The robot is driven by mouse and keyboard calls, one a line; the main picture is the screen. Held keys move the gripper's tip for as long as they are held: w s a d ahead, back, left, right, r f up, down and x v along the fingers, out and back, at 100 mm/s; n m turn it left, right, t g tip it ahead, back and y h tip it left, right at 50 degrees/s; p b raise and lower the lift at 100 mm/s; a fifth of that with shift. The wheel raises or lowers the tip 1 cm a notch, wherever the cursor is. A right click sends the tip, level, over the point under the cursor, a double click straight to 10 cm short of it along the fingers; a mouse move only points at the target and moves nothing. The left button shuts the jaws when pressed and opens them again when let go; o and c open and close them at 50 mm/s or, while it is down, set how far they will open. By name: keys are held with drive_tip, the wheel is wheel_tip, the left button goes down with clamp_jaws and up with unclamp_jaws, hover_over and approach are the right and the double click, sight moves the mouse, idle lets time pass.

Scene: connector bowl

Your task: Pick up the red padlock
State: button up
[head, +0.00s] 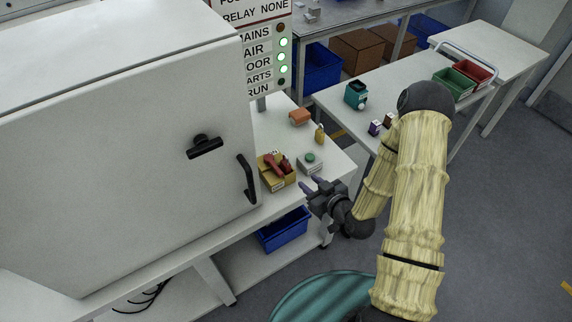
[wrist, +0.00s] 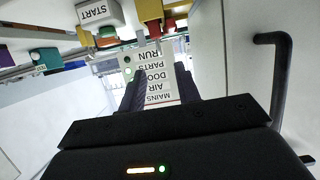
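In the wrist view, which is upside down, some red (wrist: 174,24) shows at the yellow box's edge near the top. My gripper (head: 311,184) is to the right of the box and apart from it, close to the bench's front edge. Its two fingers (wrist: 160,88) stand apart in the wrist view with nothing between them.
The yellow box (head: 276,181) stands beside a grey START button box (head: 310,167) with a green button. An orange block (head: 299,117) and a small yellow bottle (head: 319,134) stand behind. A large white cabinet (head: 120,150) with a black handle (head: 247,180) closes off the left.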

sight(286, 164)
drive_tip(key=shift+a+r+t, duration=0.1)
drive_tip(key=shift+t, duration=0.2)
drive_tip(key=shift+b, duration=0.3)
drive_tip(key=b, duration=0.2)
drive_tip(key=w+b, duration=0.1)
drive_tip(key=b, duration=0.1)
drive_tip(key=shift+a+f, duration=0.2)
drive_tip(key=shift+f, duration=0.1)
drive_tip(key=b, duration=0.3)
drive_tip(key=shift+w+a+f, duration=0.1)
drive_tip(key=shift+w+a, duration=0.05)
drive_tip(key=shift+w, duration=0.2)
drive_tip(key=b, duration=0.6)
drive_tip(key=shift+w+a+f, duration=0.1)
drive_tip(key=shift+a+f, duration=0.1)
drive_tip(key=shift+a, duration=0.1)
drive_tip(key=x, duration=0.9)
drive_tip(key=shift+w+a+r, duration=0.1)
drive_tip(key=shift+w+a, duration=0.2)
